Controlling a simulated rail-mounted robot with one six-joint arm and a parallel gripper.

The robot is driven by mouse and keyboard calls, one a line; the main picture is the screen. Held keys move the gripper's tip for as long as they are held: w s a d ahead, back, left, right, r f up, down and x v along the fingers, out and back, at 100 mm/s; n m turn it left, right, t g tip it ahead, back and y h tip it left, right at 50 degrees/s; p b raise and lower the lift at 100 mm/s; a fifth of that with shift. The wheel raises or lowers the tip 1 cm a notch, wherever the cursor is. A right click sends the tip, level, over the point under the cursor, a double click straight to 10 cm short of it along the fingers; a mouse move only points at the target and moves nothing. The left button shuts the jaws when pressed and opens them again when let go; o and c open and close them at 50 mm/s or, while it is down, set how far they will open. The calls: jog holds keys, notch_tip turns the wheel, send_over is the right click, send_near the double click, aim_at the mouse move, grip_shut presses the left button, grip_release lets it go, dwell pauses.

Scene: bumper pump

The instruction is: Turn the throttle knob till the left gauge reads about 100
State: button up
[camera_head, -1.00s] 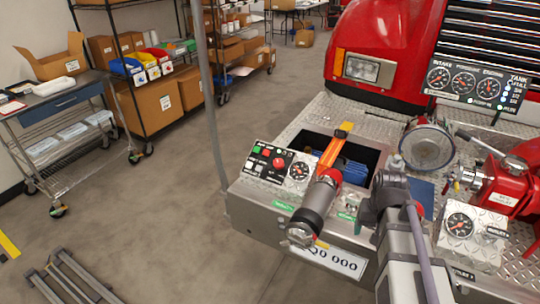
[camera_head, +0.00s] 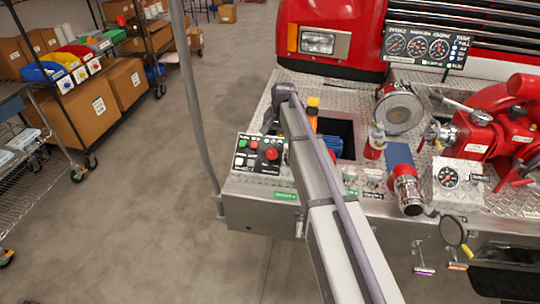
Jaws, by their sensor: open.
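A control panel (camera_head: 244,167) with a red round knob (camera_head: 272,153) and small coloured buttons sits on the left of the bumper. I cannot read its labels or tell whether this knob is the throttle. The small dial beside this panel is hidden behind my arm. A separate small gauge (camera_head: 448,177) is on a metal box at the right. A black gauge board (camera_head: 426,62) above has three dials, with a left dial (camera_head: 396,44); the readings are too small to tell. My arm crosses the bumper, and I cannot make out my gripper.
An open bin (camera_head: 346,130) in the bumper holds orange and blue items. A chrome-capped red fitting (camera_head: 407,190), a round lamp (camera_head: 399,110) and red pump piping (camera_head: 480,135) stand to the right. A grey post (camera_head: 196,110) rises at the left. Shelves with boxes (camera_head: 75,100) are beyond clear floor.

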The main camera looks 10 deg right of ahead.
aim_at(272, 151)
jog(key=f+b, duration=0.2)
jog(key=f, duration=0.1)
jog(key=f+b, duration=0.2)
jog(key=f, duration=0.1)
jog(key=a+f+b, duration=0.1)
jog(key=f+b, duration=0.1)
jog(key=b, duration=0.1)
jog(key=shift+w+f, duration=0.3)
jog(key=shift+f, duration=0.1)
jog(key=shift+r, duration=0.15)
